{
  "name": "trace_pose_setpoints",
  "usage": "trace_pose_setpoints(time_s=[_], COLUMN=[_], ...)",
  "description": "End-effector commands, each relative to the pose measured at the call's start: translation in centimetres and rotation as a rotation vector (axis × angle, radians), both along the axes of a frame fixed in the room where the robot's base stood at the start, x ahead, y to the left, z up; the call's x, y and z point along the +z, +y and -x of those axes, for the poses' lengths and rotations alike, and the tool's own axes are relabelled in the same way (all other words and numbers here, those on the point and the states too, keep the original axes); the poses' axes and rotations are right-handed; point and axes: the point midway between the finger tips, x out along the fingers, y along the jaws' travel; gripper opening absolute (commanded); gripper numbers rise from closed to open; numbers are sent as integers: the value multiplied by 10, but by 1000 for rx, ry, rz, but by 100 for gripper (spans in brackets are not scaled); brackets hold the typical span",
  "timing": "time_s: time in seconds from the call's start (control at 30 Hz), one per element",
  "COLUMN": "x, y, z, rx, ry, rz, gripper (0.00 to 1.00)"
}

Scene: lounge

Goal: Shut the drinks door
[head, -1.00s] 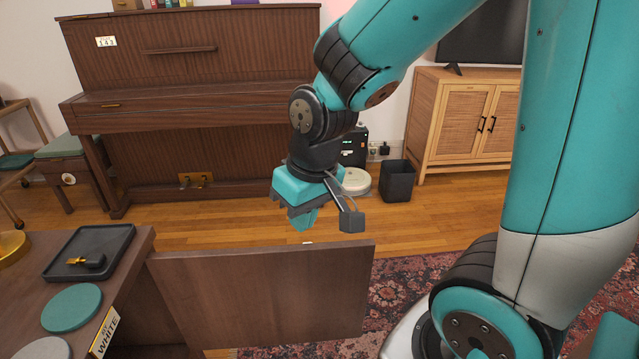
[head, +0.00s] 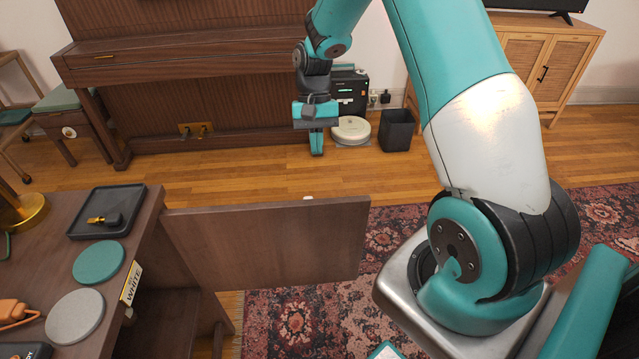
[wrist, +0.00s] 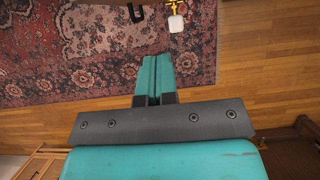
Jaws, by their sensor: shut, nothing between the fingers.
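The drinks door (head: 275,250) is a flat brown wooden panel, standing swung open from the side of the dark wooden cabinet (head: 165,260) at the left. The dark interior shows below the cabinet top. A small white piece (head: 308,198) shows at the door's top edge. My gripper (head: 317,146) is beyond the door's top edge in the head view, apart from it, fingers pointing down. In the wrist view its teal fingers (wrist: 154,76) are together, with nothing between them. A white piece on a brass-coloured part (wrist: 176,22) shows at the top there.
On the cabinet top are a black tray (head: 110,212), a teal disc (head: 100,263) and a grey disc (head: 75,317). A piano (head: 190,90) stands behind. A black bin (head: 396,130) and a white round device (head: 351,131) stand on the floor. A patterned rug (head: 310,325) lies below the door.

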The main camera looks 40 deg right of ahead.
Motion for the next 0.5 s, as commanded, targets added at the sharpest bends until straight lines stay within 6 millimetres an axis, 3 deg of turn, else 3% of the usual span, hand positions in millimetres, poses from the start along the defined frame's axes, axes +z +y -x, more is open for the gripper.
trace_pose_setpoints(time_s=[0.3, 0.5], x=[-64, -63], y=[15, 31], z=[22, 45], rx=[2, 2], ry=[4, 0], rz=[-1, 0], gripper=[0, 0])
